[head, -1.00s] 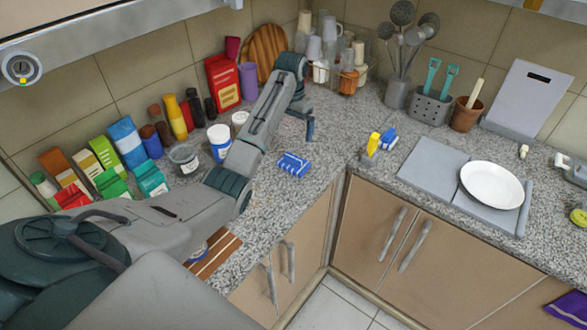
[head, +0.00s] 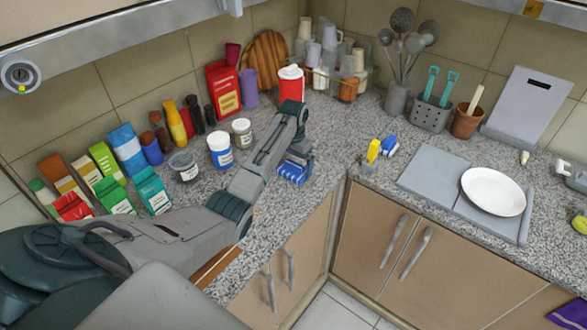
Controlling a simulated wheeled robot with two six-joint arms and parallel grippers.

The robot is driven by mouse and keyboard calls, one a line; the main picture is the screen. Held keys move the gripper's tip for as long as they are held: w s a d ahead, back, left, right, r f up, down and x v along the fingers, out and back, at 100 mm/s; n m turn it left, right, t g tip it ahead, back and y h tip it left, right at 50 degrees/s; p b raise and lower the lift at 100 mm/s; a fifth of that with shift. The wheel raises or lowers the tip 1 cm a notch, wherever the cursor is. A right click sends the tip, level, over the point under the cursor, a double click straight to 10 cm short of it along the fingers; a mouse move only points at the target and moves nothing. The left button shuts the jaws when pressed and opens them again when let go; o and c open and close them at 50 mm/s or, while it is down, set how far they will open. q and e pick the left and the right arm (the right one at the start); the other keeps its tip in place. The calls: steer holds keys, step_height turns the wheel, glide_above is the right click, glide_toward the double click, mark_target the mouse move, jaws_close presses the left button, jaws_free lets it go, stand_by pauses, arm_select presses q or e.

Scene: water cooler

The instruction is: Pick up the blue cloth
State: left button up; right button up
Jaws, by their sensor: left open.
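The blue cloth (head: 290,176) lies on the speckled counter near its front edge, left of the inner corner. It is a small blue piece with pale marks. My left arm reaches over the counter from the left. My left gripper (head: 297,164) points down right at the cloth, is open, and hides part of it. I cannot tell whether the fingers touch the cloth. My right gripper does not show.
Several jars and cartons, including a white tub (head: 220,150), stand left of my arm. A red container with a white lid (head: 291,83) stands behind it. A yellow-and-blue pair of items, a grey board and a white plate (head: 493,192) are to the right.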

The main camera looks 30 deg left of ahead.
arm_select(q)
steer(key=shift+f, duration=1.1)
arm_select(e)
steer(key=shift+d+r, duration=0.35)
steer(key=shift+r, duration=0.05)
arm_select(q)
steer(key=c, duration=0.7)
steer(key=shift+r, duration=0.1)
